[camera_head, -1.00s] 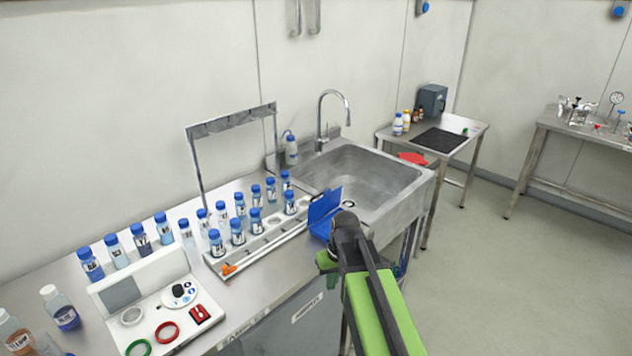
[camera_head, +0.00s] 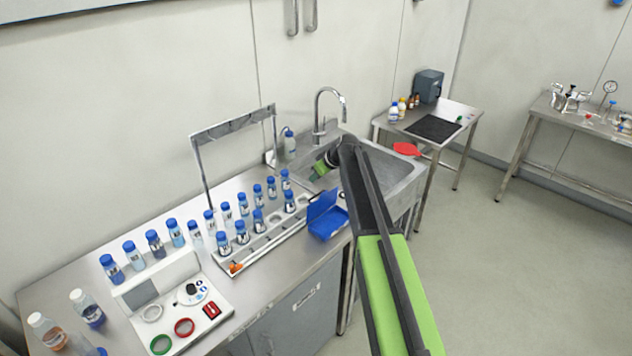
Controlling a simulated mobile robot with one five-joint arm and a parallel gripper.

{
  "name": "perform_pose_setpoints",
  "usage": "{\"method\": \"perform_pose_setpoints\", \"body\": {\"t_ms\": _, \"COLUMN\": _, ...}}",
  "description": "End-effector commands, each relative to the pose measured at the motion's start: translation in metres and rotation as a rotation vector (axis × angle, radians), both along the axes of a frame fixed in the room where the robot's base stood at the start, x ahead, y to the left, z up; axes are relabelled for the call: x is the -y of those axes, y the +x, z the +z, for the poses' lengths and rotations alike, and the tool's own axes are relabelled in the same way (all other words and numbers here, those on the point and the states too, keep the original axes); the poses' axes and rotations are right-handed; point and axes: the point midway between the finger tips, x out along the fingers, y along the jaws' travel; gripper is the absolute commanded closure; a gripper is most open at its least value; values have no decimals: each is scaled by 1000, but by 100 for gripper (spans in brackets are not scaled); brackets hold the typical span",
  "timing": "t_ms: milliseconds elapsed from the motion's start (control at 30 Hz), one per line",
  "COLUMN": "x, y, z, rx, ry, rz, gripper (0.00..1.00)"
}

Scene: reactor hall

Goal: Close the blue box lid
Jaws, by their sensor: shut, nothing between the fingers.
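The blue box (camera_head: 329,226) sits on the steel bench near its right front corner, beside the sink. Its lid (camera_head: 321,203) stands up, open, on the box's left back side. The tray part is uncovered.
A rack of blue-capped bottles (camera_head: 262,237) stands left of the box. The sink (camera_head: 405,182) with its tap (camera_head: 330,100) lies behind and right. A red object (camera_head: 407,149) is at the sink's far edge. Open floor is at right.

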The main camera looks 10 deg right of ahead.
Motion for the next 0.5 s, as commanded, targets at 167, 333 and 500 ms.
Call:
{"method": "perform_pose_setpoints", "body": {"t_ms": 167, "x": -13, "y": 20, "z": -41, "rx": 0, "ry": 0, "rz": 1, "gripper": 100}}
{"method": "perform_pose_setpoints", "body": {"t_ms": 333, "x": -26, "y": 35, "z": -69, "rx": -1, "ry": 0, "rz": 1, "gripper": 100}}
{"method": "perform_pose_setpoints", "body": {"t_ms": 500, "x": -6, "y": 6, "z": -69, "rx": -1, "ry": -1, "rz": -1, "gripper": 100}}
